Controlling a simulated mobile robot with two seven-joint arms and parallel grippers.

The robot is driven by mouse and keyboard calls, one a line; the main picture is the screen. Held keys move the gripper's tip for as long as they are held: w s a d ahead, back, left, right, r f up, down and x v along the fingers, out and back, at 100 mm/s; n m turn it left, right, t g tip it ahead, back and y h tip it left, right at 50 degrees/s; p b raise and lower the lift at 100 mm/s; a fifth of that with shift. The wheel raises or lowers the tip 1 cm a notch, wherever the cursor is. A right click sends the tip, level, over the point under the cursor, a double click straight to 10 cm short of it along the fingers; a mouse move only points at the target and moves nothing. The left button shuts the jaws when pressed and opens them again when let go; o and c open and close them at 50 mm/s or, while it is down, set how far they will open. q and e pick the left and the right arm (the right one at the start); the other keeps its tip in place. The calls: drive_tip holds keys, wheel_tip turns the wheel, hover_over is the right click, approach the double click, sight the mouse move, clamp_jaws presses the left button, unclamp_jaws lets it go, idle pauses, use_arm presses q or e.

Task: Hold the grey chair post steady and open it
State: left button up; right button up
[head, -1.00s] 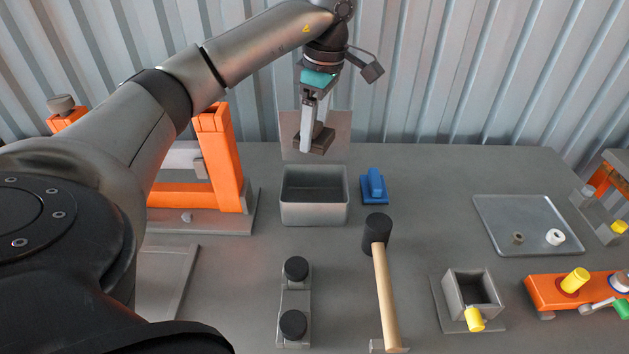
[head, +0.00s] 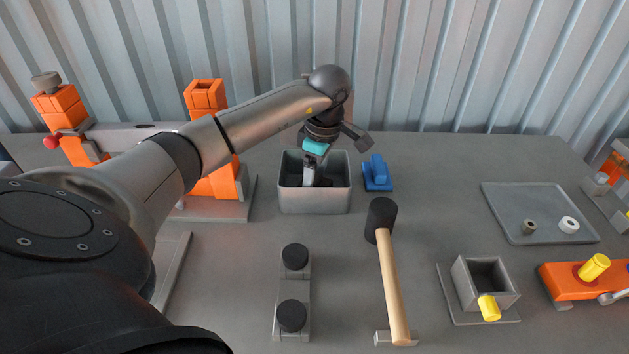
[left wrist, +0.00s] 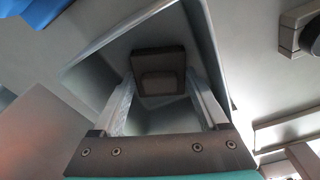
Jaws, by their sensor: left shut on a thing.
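My left gripper (head: 312,180) reaches down into the grey open bin (head: 315,202). It is shut on a dark grey-brown block, which shows between its fingers in the left wrist view (left wrist: 158,72). The bin walls surround the fingers there; whether the block touches the floor I cannot tell. A grey square post (head: 467,289), open at the top with a yellow knob (head: 489,307) on its front, stands on a base plate at front right. No gripper is near it. I cannot tell for sure that it is the chair post. My right gripper is out of view.
A blue tool (head: 377,174) lies right of the bin. A mallet (head: 390,280) and a piece with two black knobs (head: 294,257) lie in front. A tray (head: 530,205) with two rings is at right. An orange frame (head: 215,180) stands at left.

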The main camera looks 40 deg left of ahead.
use_arm(q)
drive_tip(key=shift+f, duration=0.15)
drive_tip(key=o, duration=1.4)
drive_tip(key=shift+o, duration=0.2)
